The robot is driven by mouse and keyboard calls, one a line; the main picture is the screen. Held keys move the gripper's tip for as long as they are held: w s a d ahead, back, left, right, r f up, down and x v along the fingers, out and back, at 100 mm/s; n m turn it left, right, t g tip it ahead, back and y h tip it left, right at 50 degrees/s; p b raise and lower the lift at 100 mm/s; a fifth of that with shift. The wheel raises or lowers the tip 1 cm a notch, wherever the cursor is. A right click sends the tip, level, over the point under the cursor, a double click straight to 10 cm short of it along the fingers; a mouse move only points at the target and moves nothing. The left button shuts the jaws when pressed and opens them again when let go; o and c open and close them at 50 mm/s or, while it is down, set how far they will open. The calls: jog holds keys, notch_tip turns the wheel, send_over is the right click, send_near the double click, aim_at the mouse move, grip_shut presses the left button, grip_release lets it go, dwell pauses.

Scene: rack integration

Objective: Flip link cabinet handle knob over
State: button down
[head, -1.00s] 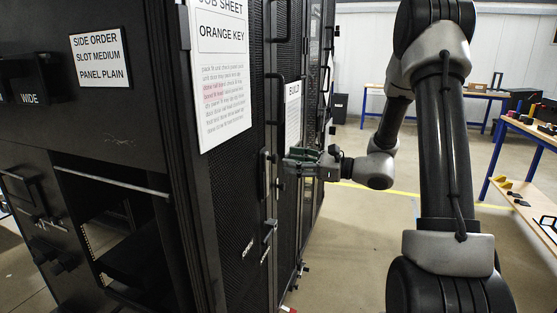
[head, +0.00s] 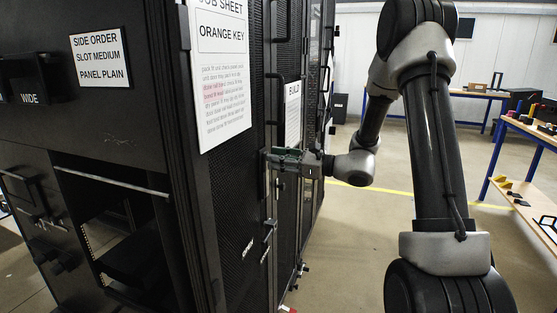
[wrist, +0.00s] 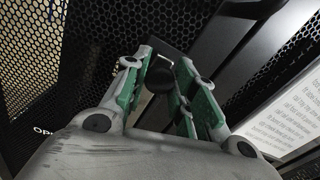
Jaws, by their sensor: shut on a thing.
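My gripper (head: 280,156) is at the black cabinet's mesh door, level with a latch handle on the door's edge. In the wrist view, its two green-padded fingers (wrist: 168,62) stand on either side of a dark handle knob (wrist: 160,77) and are shut on it. The knob is black with a rounded end and sits close to the perforated door. The fingers and the gripper body hide part of the knob. In the head view the knob is too small and covered to make out.
The black cabinet (head: 110,150) fills the left side, with an open slot. A job sheet (head: 220,75) and a build sheet (head: 292,112) hang on it. Other latch handles (head: 268,238) stick out below my gripper. Workbenches (head: 480,95) stand at the back right, with open floor between.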

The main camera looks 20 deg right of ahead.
jog(key=shift+v, duration=1.75)
jog(key=c, duration=1.1)
grip_release()
jog(key=shift+d, duration=0.1)
jog(key=shift+c, duration=0.2)
jog(key=v, duration=1.2)
